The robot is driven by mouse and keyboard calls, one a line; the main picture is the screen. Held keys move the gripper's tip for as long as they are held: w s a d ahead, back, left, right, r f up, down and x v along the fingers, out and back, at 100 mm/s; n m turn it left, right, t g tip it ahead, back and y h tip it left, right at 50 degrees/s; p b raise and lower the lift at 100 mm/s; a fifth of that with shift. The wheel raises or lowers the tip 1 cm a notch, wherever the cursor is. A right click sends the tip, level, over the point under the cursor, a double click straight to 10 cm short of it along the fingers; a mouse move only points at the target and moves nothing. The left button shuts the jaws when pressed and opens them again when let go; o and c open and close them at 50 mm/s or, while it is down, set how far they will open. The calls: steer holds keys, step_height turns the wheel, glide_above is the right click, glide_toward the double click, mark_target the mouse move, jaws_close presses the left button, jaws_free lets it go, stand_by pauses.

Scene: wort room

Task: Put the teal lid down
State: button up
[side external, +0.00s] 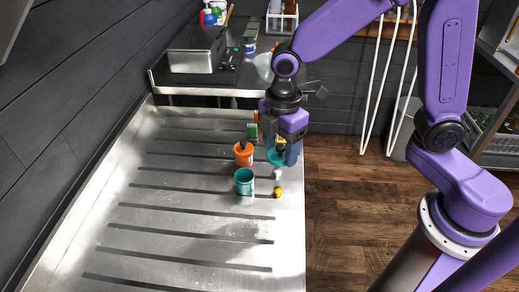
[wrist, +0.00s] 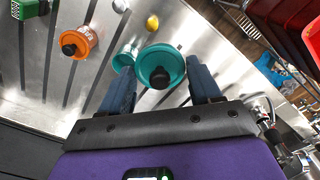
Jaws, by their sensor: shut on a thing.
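My gripper (side external: 286,151) is shut on the teal lid (side external: 275,157), above the right edge of the grooved metal drainboard. In the wrist view the round teal lid (wrist: 174,62), with a black knob, sits between my two dark fingers (wrist: 160,72). A teal cup (side external: 244,183) stands on the drainboard left of the lid and nearer the side camera. In the wrist view the cup (wrist: 122,61) is partly hidden behind the lid. I cannot tell the exact gap between lid and drainboard.
An orange container (side external: 243,157) with a black knob and a green block (side external: 252,130) stand to the left. A small white item (side external: 278,173) and a yellow item (side external: 278,192) lie close by. The grooved drainboard (side external: 165,215) is clear at left and front; its right edge drops to the floor.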

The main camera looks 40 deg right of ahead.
steer(key=s+d+r, duration=0.2)
steer(key=s, duration=0.2)
steer(key=w+d+f, duration=0.2)
steer(key=d+f, duration=0.2)
steer(key=d, duration=0.7)
steer(key=w+f, duration=0.3)
steer(key=w, duration=0.1)
steer(key=w+f, duration=0.3)
steer(key=w, duration=0.2)
steer(key=w+f, duration=0.3)
steer(key=w, duration=0.1)
steer(key=shift+w+a+f, duration=0.2)
steer(key=shift+a+f, duration=0.15)
steer(key=shift+a, duration=0.05)
steer(key=shift+w+f, duration=0.15)
steer(key=shift+f, duration=0.1)
steer(key=shift+w+f, duration=0.15)
steer(key=shift+f, duration=1.45)
steer(key=shift+f, duration=0.1)
steer(key=o, duration=1)
steer(key=shift+f, duration=0.1)
steer(key=shift+o, duration=0.2)
